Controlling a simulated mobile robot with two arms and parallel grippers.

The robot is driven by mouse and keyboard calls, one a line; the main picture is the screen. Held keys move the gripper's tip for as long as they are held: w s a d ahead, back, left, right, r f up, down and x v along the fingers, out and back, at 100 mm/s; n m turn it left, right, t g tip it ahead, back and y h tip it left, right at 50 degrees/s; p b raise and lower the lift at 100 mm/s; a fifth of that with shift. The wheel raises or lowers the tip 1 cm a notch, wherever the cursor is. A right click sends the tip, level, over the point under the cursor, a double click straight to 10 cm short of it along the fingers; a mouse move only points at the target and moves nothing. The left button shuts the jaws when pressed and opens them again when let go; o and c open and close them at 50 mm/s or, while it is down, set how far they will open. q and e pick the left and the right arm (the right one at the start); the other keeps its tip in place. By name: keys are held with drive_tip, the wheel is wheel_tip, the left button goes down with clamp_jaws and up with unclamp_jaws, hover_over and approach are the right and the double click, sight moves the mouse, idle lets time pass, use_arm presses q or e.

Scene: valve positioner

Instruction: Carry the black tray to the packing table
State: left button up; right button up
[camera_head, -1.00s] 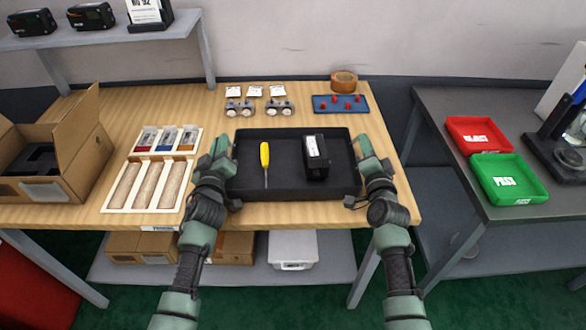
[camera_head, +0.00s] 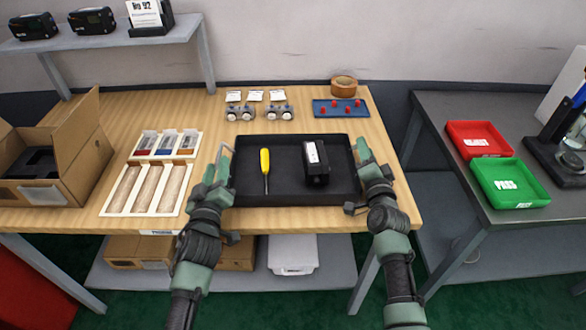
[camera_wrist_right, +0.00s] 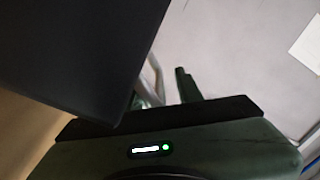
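The black tray (camera_head: 285,198) lies flat on the wooden table near its front edge. A yellow-handled screwdriver (camera_head: 265,162) and a black box-shaped device with a white label (camera_head: 317,170) are in it. My left gripper (camera_head: 223,158) is at the tray's left side, close to its wall. My right gripper (camera_head: 364,153) is at the tray's right side, close to the wall. In the right wrist view, a dark panel (camera_wrist_right: 75,50), likely the tray, partly covers the fingers (camera_wrist_right: 168,86). I cannot tell whether either gripper has closed on the wall.
Left of the tray are a parts organiser (camera_head: 148,188) and an open cardboard box (camera_head: 50,160). Behind it are small gauge assemblies (camera_head: 258,112), a blue pegged mat (camera_head: 341,108) and a wooden bowl (camera_head: 343,86). A grey table (camera_head: 440,125) at right holds red (camera_head: 478,139) and green (camera_head: 509,183) trays.

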use_arm(q)
drive_tip(key=s, duration=0.4)
drive_tip(key=shift+s+d, duration=0.15)
drive_tip(key=shift+s, duration=0.2)
use_arm(e)
drive_tip(key=s, duration=1.2)
drive_tip(key=shift+d, duration=0.3)
use_arm(q)
drive_tip(key=shift+f, duration=0.1)
use_arm(e)
drive_tip(key=shift+s+f, duration=0.1)
